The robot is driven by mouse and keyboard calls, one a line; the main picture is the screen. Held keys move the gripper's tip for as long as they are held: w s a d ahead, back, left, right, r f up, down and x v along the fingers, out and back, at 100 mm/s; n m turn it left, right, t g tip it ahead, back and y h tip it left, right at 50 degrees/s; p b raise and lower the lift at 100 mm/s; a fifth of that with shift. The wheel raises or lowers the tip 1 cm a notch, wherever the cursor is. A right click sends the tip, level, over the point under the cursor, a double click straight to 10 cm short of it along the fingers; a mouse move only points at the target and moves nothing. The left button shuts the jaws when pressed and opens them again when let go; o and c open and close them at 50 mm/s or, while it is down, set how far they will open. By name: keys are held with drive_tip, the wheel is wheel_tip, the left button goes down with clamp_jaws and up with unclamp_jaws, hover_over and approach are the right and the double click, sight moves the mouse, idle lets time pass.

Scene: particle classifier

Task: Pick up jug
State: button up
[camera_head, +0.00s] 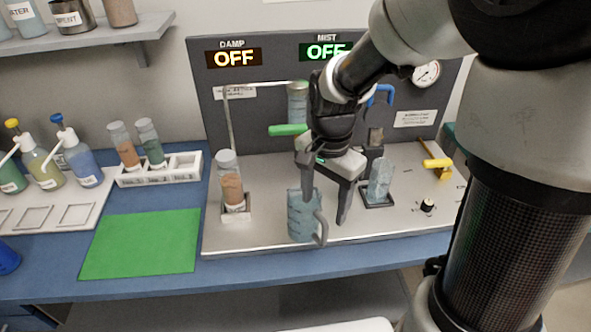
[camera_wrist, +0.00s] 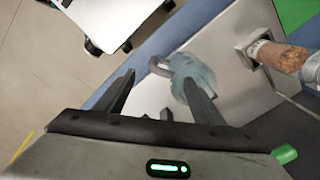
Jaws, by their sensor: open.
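The jug (camera_head: 303,218) is a translucent blue-grey vessel with a grey handle on its right side. It stands upright near the front edge of the metal platform. My gripper (camera_head: 324,208) is open just above and behind the jug, one finger close to the jug's rim and the other out to the right past the handle. In the wrist view the jug (camera_wrist: 190,72) lies beyond the fingertips of my gripper (camera_wrist: 165,85), with its handle reaching in between them. I cannot tell whether a finger touches it.
A vial with orange-brown contents (camera_head: 232,185) stands in a holder left of the jug. A glass vessel (camera_head: 380,182) sits in a square holder to the right. A green lever (camera_head: 288,130) and panel stand behind. The green mat (camera_head: 142,243) at the left is clear.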

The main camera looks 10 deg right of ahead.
hover_over(317, 239)
drive_tip(key=f, duration=0.4)
drive_tip(key=f+b, duration=0.1)
drive_tip(key=f, duration=0.1)
drive_tip(key=shift+d, duration=0.4)
drive_tip(key=f, duration=0.3)
drive_tip(key=f+b, duration=0.1)
drive_tip(key=f, duration=0.1)
drive_tip(key=shift+s+a+f, duration=0.1)
drive_tip(key=shift+s+a, duration=0.05)
drive_tip(key=shift+a, duration=0.2)
clamp_jaws()
